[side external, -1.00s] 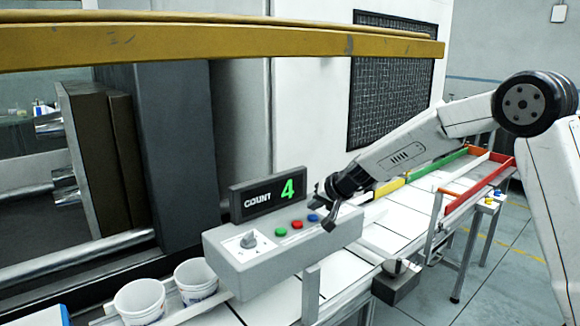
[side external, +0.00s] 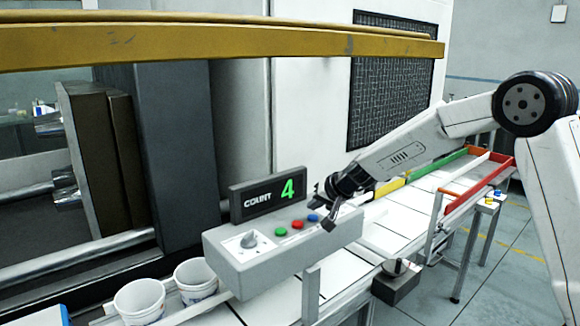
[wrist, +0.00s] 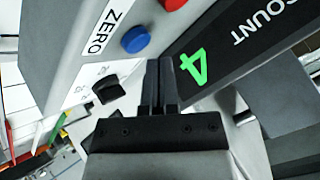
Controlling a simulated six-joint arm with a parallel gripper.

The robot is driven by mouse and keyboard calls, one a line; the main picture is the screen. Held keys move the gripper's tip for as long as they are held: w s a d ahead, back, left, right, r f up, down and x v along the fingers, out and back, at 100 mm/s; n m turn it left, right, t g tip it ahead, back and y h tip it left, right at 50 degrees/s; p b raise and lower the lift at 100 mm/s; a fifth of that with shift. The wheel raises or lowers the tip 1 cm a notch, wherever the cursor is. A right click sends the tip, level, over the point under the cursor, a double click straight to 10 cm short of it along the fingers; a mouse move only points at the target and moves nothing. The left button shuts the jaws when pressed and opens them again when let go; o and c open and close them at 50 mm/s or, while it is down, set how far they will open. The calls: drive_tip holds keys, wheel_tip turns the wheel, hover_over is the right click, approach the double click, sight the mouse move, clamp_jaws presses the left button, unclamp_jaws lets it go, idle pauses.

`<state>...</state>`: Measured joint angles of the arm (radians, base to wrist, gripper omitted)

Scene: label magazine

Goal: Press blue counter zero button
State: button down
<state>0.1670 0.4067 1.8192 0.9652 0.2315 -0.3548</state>
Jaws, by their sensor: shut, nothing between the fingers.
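The counter is a grey box (side external: 265,262) with a black display (side external: 262,198) reading "COUNT" and a green 4. The blue button (side external: 313,218) is at the right of the button row, beside a red one. In the wrist view the blue button (wrist: 135,39) is next to the "ZERO" label (wrist: 102,33). My gripper (side external: 325,205) is close to the right end of the box, by the blue button. In the wrist view its fingers (wrist: 160,64) are together and empty, beside the button. The button's face is uncovered there; I cannot tell the height gap.
The red button (side external: 297,225) and green button (side external: 281,232) are close by. White cups (side external: 140,300) stand at the lower left. A yellow beam (side external: 200,45) crosses above.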

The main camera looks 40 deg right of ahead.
sight(315, 218)
drive_tip(key=shift+f, duration=1)
idle(1.6)
drive_tip(key=shift+r, duration=1)
drive_tip(key=shift+r, duration=0.1)
drive_tip(key=shift+r, duration=2.4)
drive_tip(key=s+a+f+n+g, duration=0.2)
drive_tip(key=s+f, duration=0.3)
drive_tip(key=s, duration=0.4)
drive_tip(key=s+a+f+n+g, duration=0.2)
drive_tip(key=s+f+n, duration=0.1)
drive_tip(key=s, duration=0.6)
drive_tip(key=s+a+f+n+g+h, duration=0.1)
drive_tip(key=s+a+f+n+g, duration=0.1)
drive_tip(key=s+f, duration=0.4)
drive_tip(key=s, duration=0.4)
drive_tip(key=shift+f+n+g, duration=0.3)
drive_tip(key=shift+f+n, duration=0.05)
drive_tip(key=shift+n, duration=0.05)
